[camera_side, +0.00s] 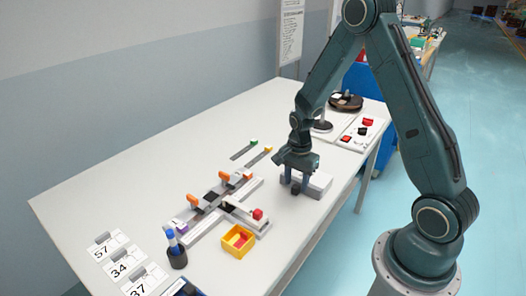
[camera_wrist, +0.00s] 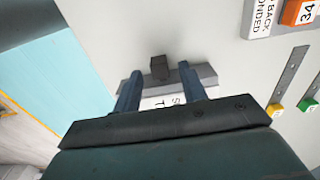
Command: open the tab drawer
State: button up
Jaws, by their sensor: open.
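The tab drawer is a low white-grey box (camera_side: 320,184) on the right part of the table. Its dark square knob (camera_side: 296,189) sticks out at the front. In the wrist view the grey drawer front (camera_wrist: 207,76), a partly covered white label (camera_wrist: 165,102) and the knob (camera_wrist: 158,66) show. My gripper (camera_side: 295,185) points down over the drawer's front end. In the wrist view its two blue fingers (camera_wrist: 160,76) are open, one on each side of the knob, with gaps to both. I cannot tell how far the drawer is out.
Left of the drawer stand a rail fixture (camera_side: 215,205) with orange clips, a yellow tray (camera_side: 238,241) with a red block and a dark pen cup (camera_side: 177,257). Slots with green and yellow knobs (camera_side: 267,150) lie behind. A white panel (camera_side: 358,133) is at right. Table in front of the knob is clear.

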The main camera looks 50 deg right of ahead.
jog(key=shift+f, duration=0.85)
jog(key=shift+c, duration=0.2)
grip_shut()
jog(key=shift+a, duration=3.2)
jog(key=shift+o, duration=0.2)
grip_release()
jog(key=shift+r, duration=0.1)
